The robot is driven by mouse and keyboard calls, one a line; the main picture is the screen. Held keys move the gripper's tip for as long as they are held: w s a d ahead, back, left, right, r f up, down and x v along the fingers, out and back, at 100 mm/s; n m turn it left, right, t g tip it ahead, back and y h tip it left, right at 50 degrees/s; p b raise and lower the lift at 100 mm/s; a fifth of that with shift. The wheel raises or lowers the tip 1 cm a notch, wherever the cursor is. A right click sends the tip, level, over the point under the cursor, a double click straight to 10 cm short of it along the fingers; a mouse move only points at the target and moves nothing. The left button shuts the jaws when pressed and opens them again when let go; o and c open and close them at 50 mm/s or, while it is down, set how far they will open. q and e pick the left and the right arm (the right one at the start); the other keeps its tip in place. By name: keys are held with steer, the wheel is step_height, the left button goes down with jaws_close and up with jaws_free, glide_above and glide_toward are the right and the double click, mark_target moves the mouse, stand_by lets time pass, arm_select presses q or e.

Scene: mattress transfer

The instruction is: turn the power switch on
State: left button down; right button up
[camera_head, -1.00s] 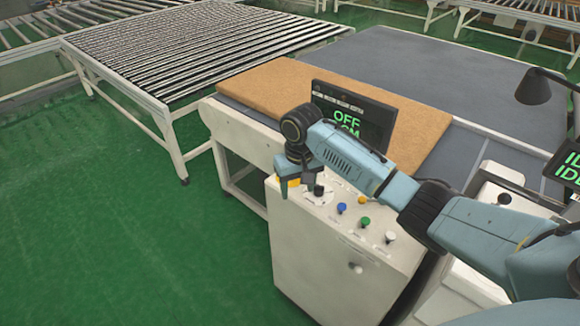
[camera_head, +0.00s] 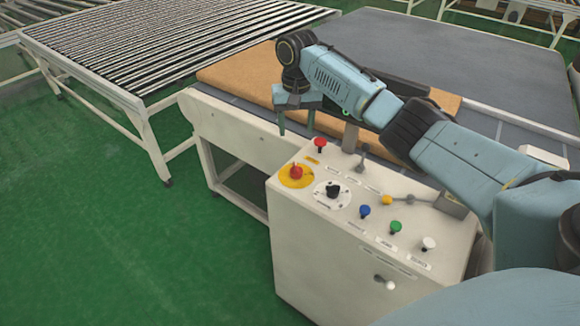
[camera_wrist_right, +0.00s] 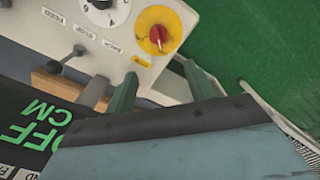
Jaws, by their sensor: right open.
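A red rotary knob on a yellow disc (camera_head: 296,173) sits at the far left of the control box's sloped top. It also shows in the right wrist view (camera_wrist_right: 158,36), just beyond the fingertips. No label naming it as the power switch is readable. My right gripper (camera_head: 296,130) is open and empty above the box's back edge, fingers pointing down, apart from the knob. Its two green fingers also show in the right wrist view (camera_wrist_right: 160,72). My left gripper is not in view.
The control box (camera_head: 325,255) also carries a black selector on a white dial (camera_head: 332,190), a red button (camera_head: 320,143) and blue, green and white buttons. A screen (camera_wrist_right: 35,130) reads "OFF". A brown mattress (camera_head: 235,76) lies behind. Green floor is clear at left.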

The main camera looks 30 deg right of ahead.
mark_target(296, 163)
step_height(296, 163, down, 13)
steer(key=shift+s+f+b, duration=0.1)
steer(key=shift+f+b, duration=0.05)
steer(key=shift+b, duration=0.25)
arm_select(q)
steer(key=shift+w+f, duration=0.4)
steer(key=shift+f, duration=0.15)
